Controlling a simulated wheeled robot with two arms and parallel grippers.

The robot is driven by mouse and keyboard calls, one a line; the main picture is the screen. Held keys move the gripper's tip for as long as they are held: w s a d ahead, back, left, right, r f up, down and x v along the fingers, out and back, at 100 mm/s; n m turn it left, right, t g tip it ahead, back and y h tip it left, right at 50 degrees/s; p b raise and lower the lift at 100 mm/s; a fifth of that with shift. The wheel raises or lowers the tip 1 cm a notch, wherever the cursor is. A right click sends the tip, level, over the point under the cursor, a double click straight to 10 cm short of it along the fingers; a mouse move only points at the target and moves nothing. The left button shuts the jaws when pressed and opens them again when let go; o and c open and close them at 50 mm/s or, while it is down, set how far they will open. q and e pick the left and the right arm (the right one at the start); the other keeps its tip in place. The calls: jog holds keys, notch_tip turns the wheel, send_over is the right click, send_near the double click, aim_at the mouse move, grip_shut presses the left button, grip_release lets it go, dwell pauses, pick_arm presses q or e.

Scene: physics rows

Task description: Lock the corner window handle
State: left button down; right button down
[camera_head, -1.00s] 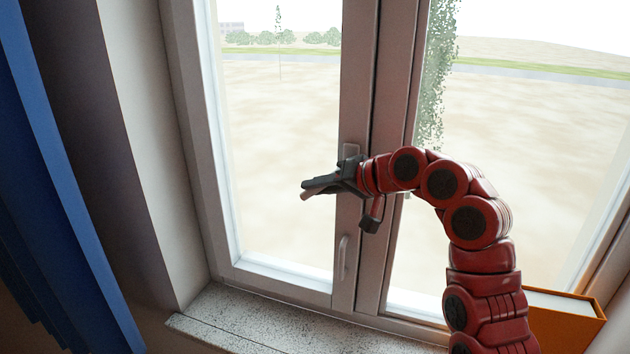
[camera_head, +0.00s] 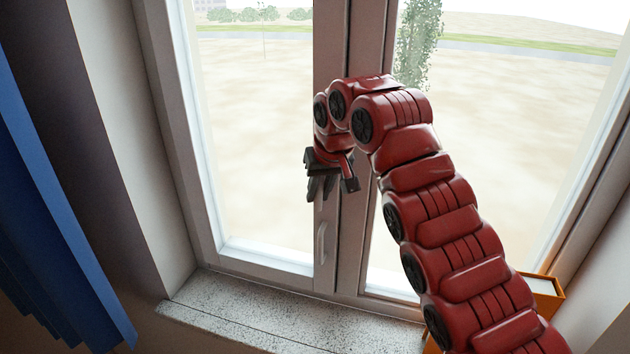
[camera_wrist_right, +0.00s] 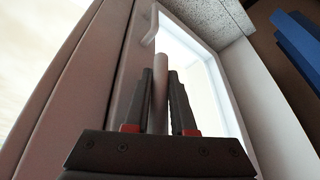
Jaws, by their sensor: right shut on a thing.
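The window handle (camera_wrist_right: 160,95) is a pale grey bar between the two dark fingers of my right gripper (camera_wrist_right: 160,73) in the right wrist view. The gripper is shut on it. The handle runs along the window frame there. In the head view my right gripper (camera_head: 321,190) points downward in front of the middle window post (camera_head: 330,60), and it and my arm largely hide the handle. My left gripper is not in view.
A smaller curved pull (camera_head: 321,243) sits lower on the same frame. A speckled sill (camera_head: 250,325) runs below.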

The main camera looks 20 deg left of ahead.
jog(key=shift+d+h+p, duration=0.2)
jog(key=shift+h+p, duration=0.1)
jog(key=shift+h, duration=0.1)
jog(key=shift+f, duration=0.1)
jog(key=c, duration=0.8)
grip_release()
jog(key=shift+o, duration=0.2)
